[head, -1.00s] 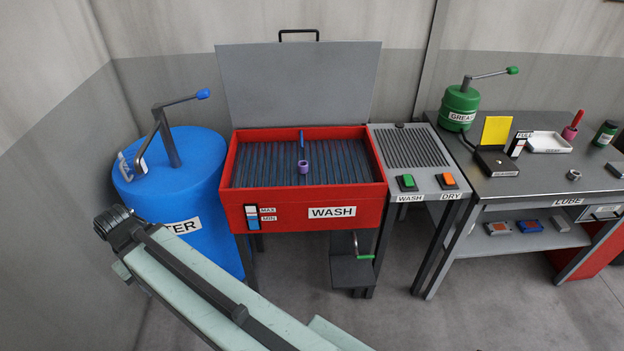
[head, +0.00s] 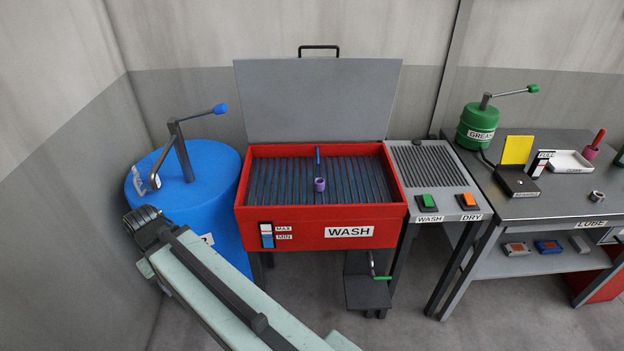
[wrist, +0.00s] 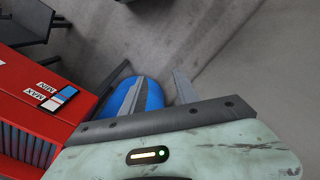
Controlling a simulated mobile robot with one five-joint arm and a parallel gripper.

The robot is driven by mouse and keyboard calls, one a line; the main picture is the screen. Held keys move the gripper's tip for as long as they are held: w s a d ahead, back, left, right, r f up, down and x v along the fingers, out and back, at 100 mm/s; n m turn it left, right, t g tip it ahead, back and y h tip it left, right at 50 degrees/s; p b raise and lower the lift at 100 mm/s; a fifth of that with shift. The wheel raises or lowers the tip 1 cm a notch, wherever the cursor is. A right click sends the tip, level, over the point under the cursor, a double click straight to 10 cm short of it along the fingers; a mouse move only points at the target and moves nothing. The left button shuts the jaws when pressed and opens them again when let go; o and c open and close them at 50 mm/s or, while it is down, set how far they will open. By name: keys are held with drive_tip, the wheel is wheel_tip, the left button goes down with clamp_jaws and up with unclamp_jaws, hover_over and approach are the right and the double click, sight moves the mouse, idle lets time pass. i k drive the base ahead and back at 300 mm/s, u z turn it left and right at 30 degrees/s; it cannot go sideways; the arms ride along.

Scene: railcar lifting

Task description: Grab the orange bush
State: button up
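I cannot make out an orange bush in either view. A small purple ring-shaped piece (head: 319,184) stands on the slatted grate of the red wash tub (head: 285,218). A grey ring (head: 597,196) lies on the lube bench at the right. My gripper (wrist: 156,78) shows in the wrist view with its two fingers apart and nothing between them. The blue water barrel (wrist: 150,97) lies beyond the fingers. In the head view my arm crosses the lower left, and the gripper itself cannot be made out.
The blue barrel (head: 208,165) with a pump handle stands left of the tub. WASH and DRY buttons (head: 468,200) sit on the grey panel. The lube bench (head: 540,207) holds a green grease pot (head: 478,127) and white tray (head: 567,162). Bare floor lies in front.

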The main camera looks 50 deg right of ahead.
sight(318, 183)
drive_tip(key=u, duration=0.05)
drive_tip(key=i, duration=1.05)
drive_tip(key=u, duration=0.05)
